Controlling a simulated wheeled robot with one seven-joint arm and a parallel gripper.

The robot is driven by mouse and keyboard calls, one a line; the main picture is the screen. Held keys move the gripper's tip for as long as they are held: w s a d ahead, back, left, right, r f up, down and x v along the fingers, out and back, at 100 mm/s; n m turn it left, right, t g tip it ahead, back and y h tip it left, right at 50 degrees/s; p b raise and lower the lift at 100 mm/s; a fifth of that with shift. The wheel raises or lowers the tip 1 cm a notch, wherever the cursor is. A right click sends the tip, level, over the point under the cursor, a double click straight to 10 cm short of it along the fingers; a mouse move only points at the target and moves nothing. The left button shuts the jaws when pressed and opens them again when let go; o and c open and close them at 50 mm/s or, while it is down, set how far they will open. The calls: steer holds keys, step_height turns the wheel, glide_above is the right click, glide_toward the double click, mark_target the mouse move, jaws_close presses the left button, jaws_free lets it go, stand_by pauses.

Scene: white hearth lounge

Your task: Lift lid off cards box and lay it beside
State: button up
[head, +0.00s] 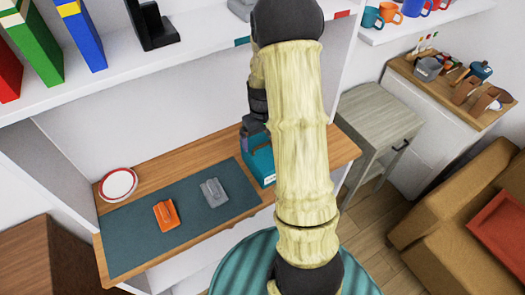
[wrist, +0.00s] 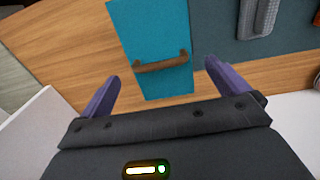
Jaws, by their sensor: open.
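The cards box (head: 259,165) is teal and stands on the wooden desktop, partly hidden behind my arm in the head view. In the wrist view its flat teal lid (wrist: 150,30) fills the top middle, with a brown bar handle (wrist: 162,64) across it. The lid appears to sit on the box. My gripper (wrist: 161,70) is open, its two purple fingers spread to either side of the handle and apart from it. In the head view the fingertips are mostly hidden by the arm.
A dark teal mat (head: 130,245) lies left of the box, holding an orange object (head: 166,215) and a grey object (head: 213,192). A white plate with a red rim (head: 118,184) lies at the back left. A shelf (head: 190,50) overhangs the desk. Bare mat shows around these objects.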

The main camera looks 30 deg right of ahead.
mark_target(262, 146)
step_height(262, 146, down, 5)
steer(key=shift+s+r+p, duration=0.1)
steer(key=shift+s+p, duration=0.05)
steer(key=shift+p, duration=0.45)
steer(key=c, duration=0.8)
